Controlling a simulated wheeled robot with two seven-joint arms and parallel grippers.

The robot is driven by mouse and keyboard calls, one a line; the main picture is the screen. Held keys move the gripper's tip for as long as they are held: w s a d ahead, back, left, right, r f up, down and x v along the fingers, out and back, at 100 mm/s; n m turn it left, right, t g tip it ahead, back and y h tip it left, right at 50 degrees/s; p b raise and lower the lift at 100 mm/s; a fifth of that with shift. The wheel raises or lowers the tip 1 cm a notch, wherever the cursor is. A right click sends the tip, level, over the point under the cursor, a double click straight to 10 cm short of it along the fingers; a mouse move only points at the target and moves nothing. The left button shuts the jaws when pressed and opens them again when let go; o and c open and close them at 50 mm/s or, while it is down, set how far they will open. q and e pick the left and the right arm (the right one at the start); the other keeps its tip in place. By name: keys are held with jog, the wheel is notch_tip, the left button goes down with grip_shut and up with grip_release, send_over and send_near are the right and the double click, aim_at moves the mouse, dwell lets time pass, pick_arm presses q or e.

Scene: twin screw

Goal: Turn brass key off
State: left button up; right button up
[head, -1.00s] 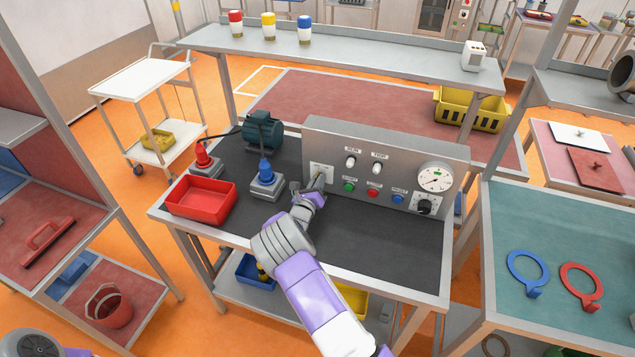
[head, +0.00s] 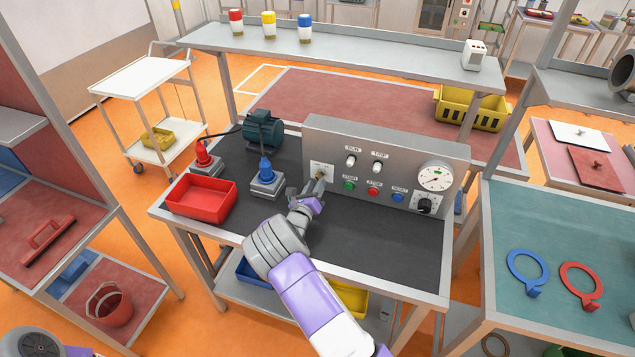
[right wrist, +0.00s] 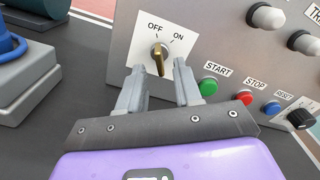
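The brass key (right wrist: 159,60) sits in a white plate (right wrist: 163,45) marked OFF and ON on the grey control panel. In the right wrist view it stands nearly upright, its upper end closer to the OFF mark. In the head view the key (head: 320,175) is small and partly hidden behind the fingertips. My right gripper (right wrist: 157,70) is open and empty, its fingers on either side just short of the key, with a gap visible. It also shows in the head view (head: 320,186) in front of the plate. My left gripper is out of view.
Right of the plate are the START (right wrist: 209,87), STOP (right wrist: 245,97) and RESET (right wrist: 273,107) buttons. White toggles (head: 376,168) and a gauge (head: 434,178) are on the panel. A red tray (head: 180,212) and a blue-topped device (head: 266,184) stand to the left. The black mat is clear at right.

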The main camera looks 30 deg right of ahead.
jog(key=shift+v, duration=2.4)
jog(key=shift+r, duration=0.1)
